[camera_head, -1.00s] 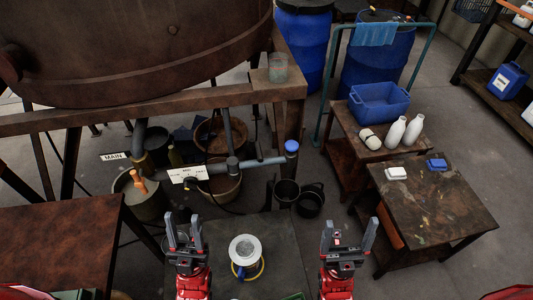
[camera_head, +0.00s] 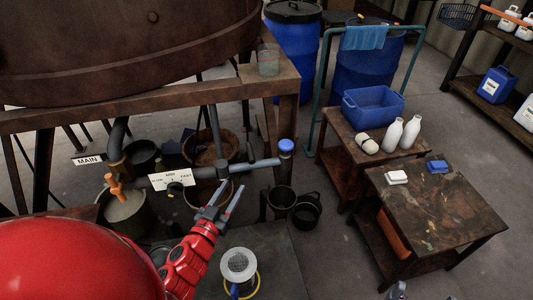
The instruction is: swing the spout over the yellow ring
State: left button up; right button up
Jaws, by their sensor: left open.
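The spout (camera_head: 252,165) is a grey pipe with a blue end (camera_head: 286,146), reaching right from an upright pipe below the big rusty vat. The yellow ring (camera_head: 257,284) lies on the dark low table, around the base of a pale round strainer-like vessel (camera_head: 239,264). The spout's blue end is behind and to the right of the ring. My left gripper (camera_head: 232,186) is open and empty, its fingers pointing up just in front of the spout's pipe; I cannot tell if they touch it. Only grey tips of my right gripper (camera_head: 397,291) show at the bottom edge.
A white dial plate (camera_head: 172,181) and an orange-handled valve (camera_head: 116,188) sit left of the spout. Dark buckets (camera_head: 282,198) stand on the floor below its blue end. Two worktables with a blue tub (camera_head: 374,107) and bottles (camera_head: 392,135) stand to the right.

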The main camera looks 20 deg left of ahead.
pick_arm(q)
jog(key=w+a, duration=0.1)
jog(key=w, duration=1.5)
jog(key=shift+w+b, duration=0.4)
grip_shut()
dwell(0.6)
